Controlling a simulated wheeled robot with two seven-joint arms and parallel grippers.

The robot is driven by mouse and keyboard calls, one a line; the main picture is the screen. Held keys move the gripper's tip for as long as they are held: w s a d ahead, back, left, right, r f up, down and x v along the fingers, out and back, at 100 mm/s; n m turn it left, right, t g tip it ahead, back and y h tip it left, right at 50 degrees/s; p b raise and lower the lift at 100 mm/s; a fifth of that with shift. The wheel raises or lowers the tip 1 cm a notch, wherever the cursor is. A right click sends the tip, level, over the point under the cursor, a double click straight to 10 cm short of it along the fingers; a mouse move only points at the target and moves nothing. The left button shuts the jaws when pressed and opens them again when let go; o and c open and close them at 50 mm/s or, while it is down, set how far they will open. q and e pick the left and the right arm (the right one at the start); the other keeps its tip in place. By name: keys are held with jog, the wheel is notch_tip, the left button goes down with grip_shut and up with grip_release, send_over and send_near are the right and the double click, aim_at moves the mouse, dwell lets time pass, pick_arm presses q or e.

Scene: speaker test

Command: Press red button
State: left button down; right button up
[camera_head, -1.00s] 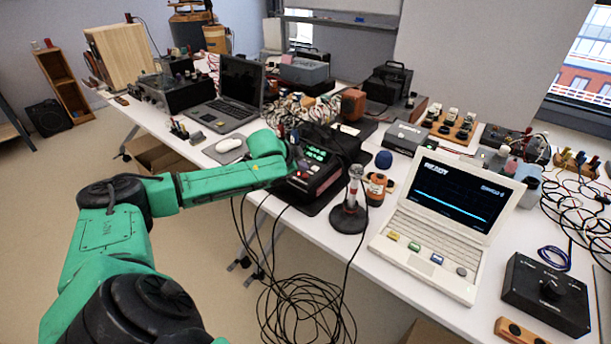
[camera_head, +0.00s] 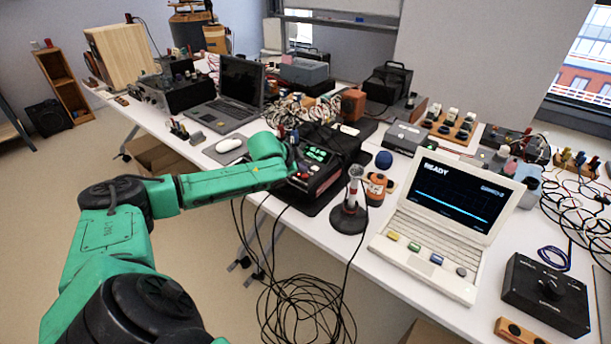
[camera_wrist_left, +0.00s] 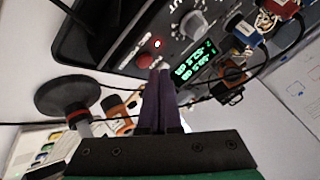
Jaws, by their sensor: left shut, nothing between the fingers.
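The black device (camera_head: 325,178) with a green lit display stands near the table's front edge. Its red button (camera_wrist_left: 145,61) is round and sits beside a small glowing red light (camera_wrist_left: 157,44) in the left wrist view. In the head view the button (camera_head: 304,176) is small on the front panel. My left gripper (camera_wrist_left: 161,71) is shut and empty, its dark fingertips close by the red button. I cannot tell whether they touch it. In the head view the gripper (camera_head: 293,165) is mostly hidden at the end of the green arm. My right gripper is out of view.
A soldering-iron-like stand (camera_head: 349,215) with a round black base is just right of the device. A white laptop (camera_head: 420,258) is further right. Black cables (camera_head: 300,310) hang in front of the table.

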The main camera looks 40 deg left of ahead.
pick_arm(q)
jog(key=shift+f, duration=0.25)
jog(key=shift+f, duration=0.5)
dwell(0.5)
jog(key=shift+r, duration=0.1)
jog(key=r+p, duration=0.2)
jog(key=shift+p, duration=0.3)
jog(key=shift+f, duration=0.15)
notch_tip(320, 180, up, 6)
jog(key=p, duration=0.6)
jog(key=shift+d+f, duration=0.1)
